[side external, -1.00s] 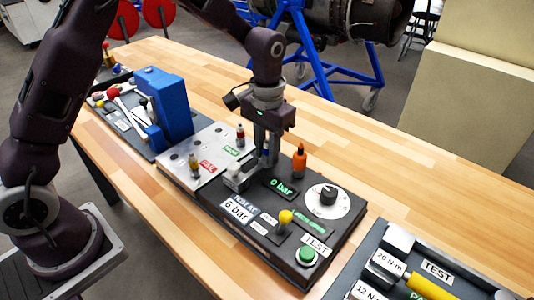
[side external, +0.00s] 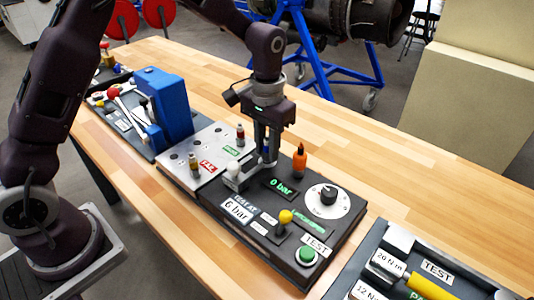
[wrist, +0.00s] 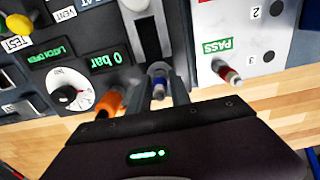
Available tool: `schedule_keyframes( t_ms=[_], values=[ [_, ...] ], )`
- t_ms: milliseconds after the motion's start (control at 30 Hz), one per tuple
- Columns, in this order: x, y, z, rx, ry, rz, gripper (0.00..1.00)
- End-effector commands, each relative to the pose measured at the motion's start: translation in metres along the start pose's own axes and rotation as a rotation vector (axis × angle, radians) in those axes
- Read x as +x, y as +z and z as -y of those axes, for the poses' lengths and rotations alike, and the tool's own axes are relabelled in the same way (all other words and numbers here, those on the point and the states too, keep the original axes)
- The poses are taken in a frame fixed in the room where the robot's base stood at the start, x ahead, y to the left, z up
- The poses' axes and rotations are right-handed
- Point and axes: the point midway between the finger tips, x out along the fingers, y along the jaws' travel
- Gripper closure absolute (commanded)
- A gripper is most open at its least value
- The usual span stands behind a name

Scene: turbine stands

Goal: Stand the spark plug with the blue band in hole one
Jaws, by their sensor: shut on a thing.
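The spark plug with the blue band (wrist: 158,88) is between the fingers of my gripper (wrist: 166,92) in the wrist view. My gripper (side external: 266,160) is shut on it beside the pressure tester (side external: 250,219), just right of the white-topped clamp (side external: 234,170). The fingers mostly hide the plug in the side view, and I cannot tell whether its lower end is in a socket. The silver plate (side external: 211,150) carries the holes; numbers 2 and 3 show in the wrist view, while hole one is outside that view.
A red-banded plug (side external: 240,134) stands near the PASS label and a yellowish plug (side external: 194,163) near FAIL. An orange bottle (side external: 300,160) stands right of my gripper. A blue block (side external: 165,105) rises beyond the plate. Bare wood lies behind the tester.

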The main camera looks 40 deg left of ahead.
Motion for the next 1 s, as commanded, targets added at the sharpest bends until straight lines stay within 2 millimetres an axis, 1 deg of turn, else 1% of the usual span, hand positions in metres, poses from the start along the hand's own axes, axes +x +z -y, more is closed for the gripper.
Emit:
schedule_keyframes(
  t_ms=[333, 800, 1000],
  values=[
    [-0.005, 0.0, 0.0, 0.0, 0.0, -0.002, 1.0],
    [-0.04, 0.0, 0.0, 0.0, 0.0, -0.002, 1.0],
    [-0.044, 0.0, 0.0, 0.0, 0.0, -0.001, 1.0]
  ],
)
